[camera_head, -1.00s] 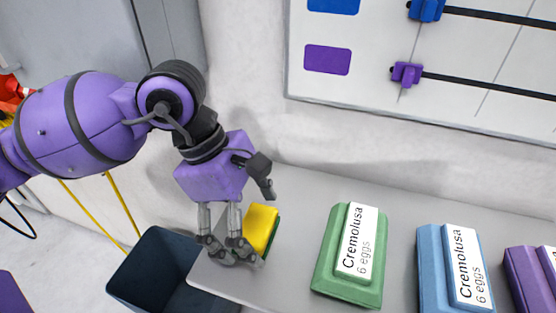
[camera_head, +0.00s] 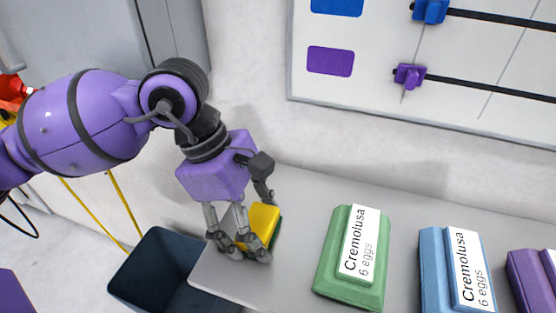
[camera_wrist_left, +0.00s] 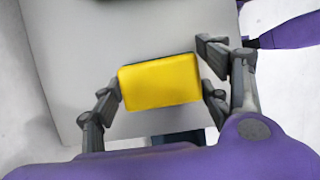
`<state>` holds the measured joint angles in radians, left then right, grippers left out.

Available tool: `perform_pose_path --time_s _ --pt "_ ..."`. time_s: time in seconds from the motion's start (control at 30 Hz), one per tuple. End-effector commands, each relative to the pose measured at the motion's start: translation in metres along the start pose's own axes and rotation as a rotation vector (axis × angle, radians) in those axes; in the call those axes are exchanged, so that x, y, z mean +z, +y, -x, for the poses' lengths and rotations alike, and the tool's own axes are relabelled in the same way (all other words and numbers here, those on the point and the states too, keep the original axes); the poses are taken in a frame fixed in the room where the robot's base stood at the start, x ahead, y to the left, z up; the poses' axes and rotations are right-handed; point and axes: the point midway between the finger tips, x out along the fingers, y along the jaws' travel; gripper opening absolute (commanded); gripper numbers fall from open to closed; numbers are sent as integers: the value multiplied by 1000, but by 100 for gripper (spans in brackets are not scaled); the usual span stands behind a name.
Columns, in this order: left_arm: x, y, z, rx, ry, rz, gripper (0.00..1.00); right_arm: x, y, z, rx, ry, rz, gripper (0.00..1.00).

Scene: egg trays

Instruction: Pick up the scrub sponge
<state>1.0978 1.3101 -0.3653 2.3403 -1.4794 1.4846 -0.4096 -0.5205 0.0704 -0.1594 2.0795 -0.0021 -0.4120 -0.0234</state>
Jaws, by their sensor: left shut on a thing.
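The scrub sponge (camera_head: 264,221) is a yellow block with a thin green layer underneath. It is at the left end of the grey table, partly hidden behind my left gripper (camera_head: 250,247) in the head view. In the left wrist view the sponge (camera_wrist_left: 160,82) lies between the fingers of my left gripper (camera_wrist_left: 162,92). The fingers are shut on its two short sides. I cannot tell whether it is clear of the table top. My right gripper is not in view.
A green egg tray (camera_head: 326,285), a blue one (camera_head: 433,270) and a purple one (camera_head: 525,280) stand in a row on the table (camera_head: 290,190) to the right. A dark bin (camera_head: 150,265) is below the table's left edge. A wall board (camera_head: 380,65) hangs behind.

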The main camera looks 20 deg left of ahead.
Motion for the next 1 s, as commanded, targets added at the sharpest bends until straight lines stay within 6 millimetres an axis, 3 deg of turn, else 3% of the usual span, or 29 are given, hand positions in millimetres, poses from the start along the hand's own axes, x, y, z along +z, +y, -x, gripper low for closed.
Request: perform_pose_path --time_s 0.2,0.47,1.0 --pt "11 1 28 6 0 -3 44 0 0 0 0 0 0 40" --pt "-1 -40 97 4 8 3 44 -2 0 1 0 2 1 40" --pt "-30 -91 139 0 -5 0 44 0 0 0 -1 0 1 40"
